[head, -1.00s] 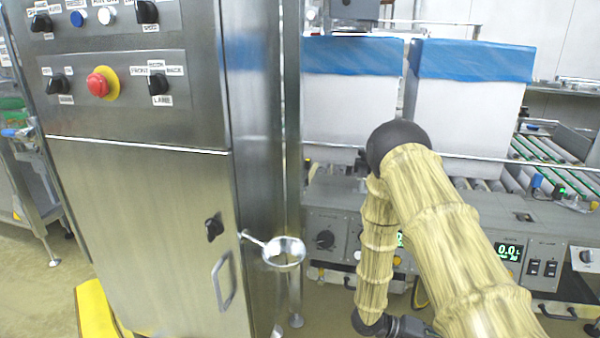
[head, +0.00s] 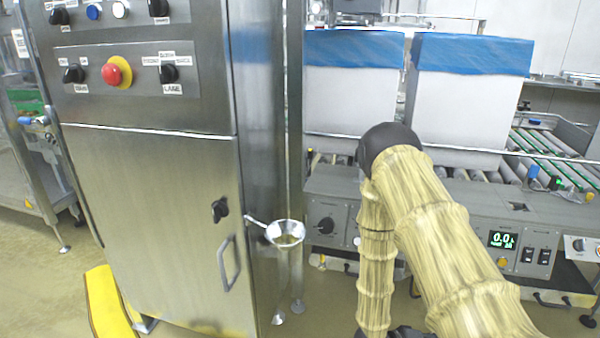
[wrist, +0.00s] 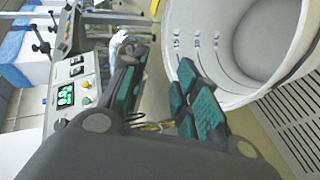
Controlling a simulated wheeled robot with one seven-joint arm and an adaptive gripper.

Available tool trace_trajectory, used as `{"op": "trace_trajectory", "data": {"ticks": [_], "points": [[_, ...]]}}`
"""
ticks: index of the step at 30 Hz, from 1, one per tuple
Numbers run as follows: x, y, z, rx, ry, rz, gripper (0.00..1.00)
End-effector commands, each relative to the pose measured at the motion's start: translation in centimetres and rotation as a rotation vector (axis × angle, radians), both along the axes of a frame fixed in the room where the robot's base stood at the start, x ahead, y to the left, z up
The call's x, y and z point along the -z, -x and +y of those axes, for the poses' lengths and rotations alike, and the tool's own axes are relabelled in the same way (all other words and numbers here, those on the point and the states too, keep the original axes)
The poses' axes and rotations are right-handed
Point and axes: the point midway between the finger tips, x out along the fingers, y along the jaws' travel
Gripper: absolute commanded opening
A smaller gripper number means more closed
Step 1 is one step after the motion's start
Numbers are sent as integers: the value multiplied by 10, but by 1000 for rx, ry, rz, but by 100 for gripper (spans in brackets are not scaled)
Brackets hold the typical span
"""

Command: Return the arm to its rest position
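My arm (head: 440,230), in a beige ribbed sleeve, bends at a dark elbow joint in the middle of the head view, and its forearm hangs down to the bottom edge. My gripper is outside the head view. In the wrist view my gripper (wrist: 158,68) has its two teal-padded fingers apart, with nothing held between them. It hangs low, with the grey control console showing at the left of the wrist view.
A steel cabinet (head: 160,220) with a red button (head: 117,72) stands at left. A metal funnel (head: 285,233) sticks out from it. Two white boxes (head: 350,100) (head: 460,110) with blue liners stand on the roller conveyor behind my arm. A console (head: 470,235) fronts the conveyor.

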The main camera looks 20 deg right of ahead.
Motion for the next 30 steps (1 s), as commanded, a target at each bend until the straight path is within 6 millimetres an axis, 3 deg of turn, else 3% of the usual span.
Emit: {"op": "trace_trajectory", "data": {"ticks": [8, 13, 21, 30], "points": [[52, 1, 58, -224, -255, -129, 31], [80, 18, 107, -303, -461, -167, 31], [109, 76, 193, -333, -808, -142, 31], [112, 135, 252, -292, -1047, -63, 31]]}}
